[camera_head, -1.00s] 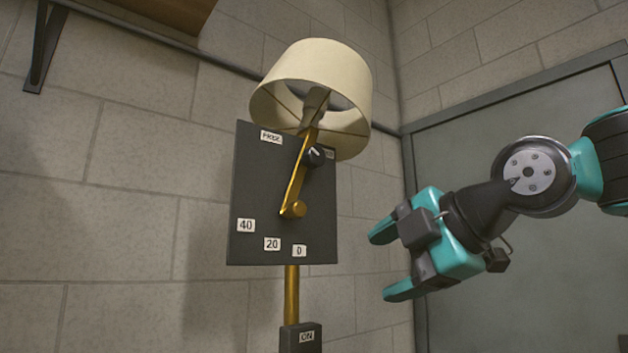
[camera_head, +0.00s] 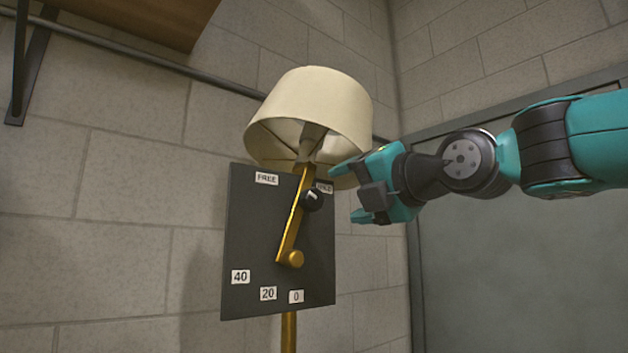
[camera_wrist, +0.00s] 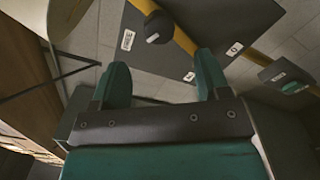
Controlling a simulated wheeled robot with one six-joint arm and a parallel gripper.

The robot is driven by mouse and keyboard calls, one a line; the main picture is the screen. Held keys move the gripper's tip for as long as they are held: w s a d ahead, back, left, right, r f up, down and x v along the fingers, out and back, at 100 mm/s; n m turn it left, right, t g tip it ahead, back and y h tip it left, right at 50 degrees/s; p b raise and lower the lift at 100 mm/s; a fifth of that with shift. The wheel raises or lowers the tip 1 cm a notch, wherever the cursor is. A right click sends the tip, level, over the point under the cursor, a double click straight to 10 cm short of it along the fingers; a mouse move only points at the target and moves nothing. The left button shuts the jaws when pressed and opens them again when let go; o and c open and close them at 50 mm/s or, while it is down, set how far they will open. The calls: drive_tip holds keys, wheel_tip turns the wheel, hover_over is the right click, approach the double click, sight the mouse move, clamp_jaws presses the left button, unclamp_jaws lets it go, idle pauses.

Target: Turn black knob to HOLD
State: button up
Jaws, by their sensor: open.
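The black knob (camera_head: 312,201) sits on the gold lamp arm (camera_head: 294,225), in front of a dark panel (camera_head: 245,225). It has a white mark near its upper left edge; which label this points to I cannot tell. The FREE label (camera_head: 266,179) is left of the knob. The HOLD label (camera_head: 324,187) is just above and right of it. My gripper (camera_head: 344,193) is open and empty, to the right of the knob and apart from it. In the wrist view the knob (camera_wrist: 158,27) lies beyond the gap between my open fingers (camera_wrist: 162,72).
A cream lampshade (camera_head: 318,112) hangs just above the knob and close to my upper finger. Labels 40, 20 and 0 are low on the panel. A wooden shelf (camera_head: 150,18) with a black bracket is at upper left. A grey door (camera_head: 520,240) stands behind my arm.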

sight(317, 196)
drive_tip(key=p+x, duration=0.2)
drive_tip(key=x, duration=0.2)
drive_tip(key=p+x, duration=0.2)
drive_tip(key=x, duration=0.2)
drive_tip(key=shift+a+r, duration=0.15)
drive_tip(key=shift+r, duration=0.1)
drive_tip(key=shift+w+a+f+p, duration=0.2)
drive_tip(key=shift+w+a+p, duration=0.15)
drive_tip(key=shift+w, duration=0.25)
drive_tip(key=c, duration=0.9)
